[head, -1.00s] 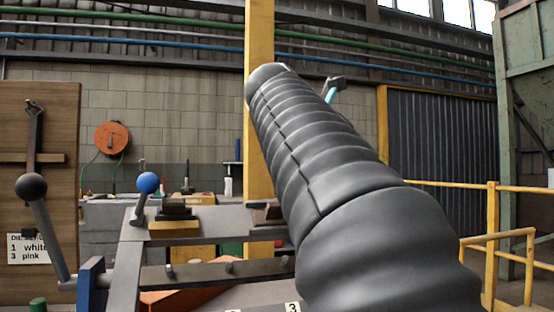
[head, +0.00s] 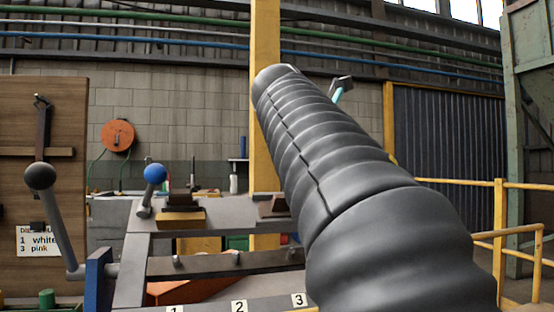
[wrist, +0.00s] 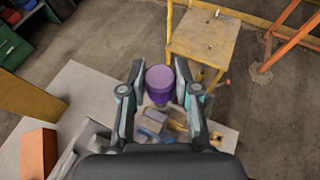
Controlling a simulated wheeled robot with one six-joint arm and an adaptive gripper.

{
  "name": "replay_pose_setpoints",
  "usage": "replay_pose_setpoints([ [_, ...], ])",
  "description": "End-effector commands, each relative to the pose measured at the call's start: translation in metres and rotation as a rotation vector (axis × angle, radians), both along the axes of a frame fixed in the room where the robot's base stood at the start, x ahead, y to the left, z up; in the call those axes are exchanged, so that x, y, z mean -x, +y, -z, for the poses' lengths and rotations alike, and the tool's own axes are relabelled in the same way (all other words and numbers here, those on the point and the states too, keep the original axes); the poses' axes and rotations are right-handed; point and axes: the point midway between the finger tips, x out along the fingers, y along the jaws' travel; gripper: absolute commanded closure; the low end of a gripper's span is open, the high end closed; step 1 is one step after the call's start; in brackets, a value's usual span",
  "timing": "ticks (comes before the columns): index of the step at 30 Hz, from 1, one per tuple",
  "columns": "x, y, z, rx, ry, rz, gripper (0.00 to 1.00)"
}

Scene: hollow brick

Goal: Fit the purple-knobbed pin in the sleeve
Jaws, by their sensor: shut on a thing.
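The purple knob (wrist: 160,78) of the pin sits between the fingers of my gripper (wrist: 160,72) in the wrist view. The fingers are shut on it from both sides. The pin's shaft below the knob is hidden in this view. In the head view my arm covers most of the gripper, and only a small grey and teal part (head: 342,88) shows past the arm's far end. I cannot make out the sleeve for certain in either view.
A grey machine frame with a blue-ball lever (head: 155,173) and number labels (head: 239,307) stands left of my arm. A black-ball lever (head: 40,177) is farther left. The wrist view shows an orange block (wrist: 39,152) and a yellow stand (wrist: 204,38) on the floor.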

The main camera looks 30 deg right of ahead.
Motion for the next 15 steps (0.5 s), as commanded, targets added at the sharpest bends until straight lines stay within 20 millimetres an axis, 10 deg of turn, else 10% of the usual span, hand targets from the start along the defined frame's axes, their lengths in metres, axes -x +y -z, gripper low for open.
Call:
replay_pose_setpoints([
  [15,0.0001,0.0,0.0086,0.0,0.0,0.0,1.0],
])
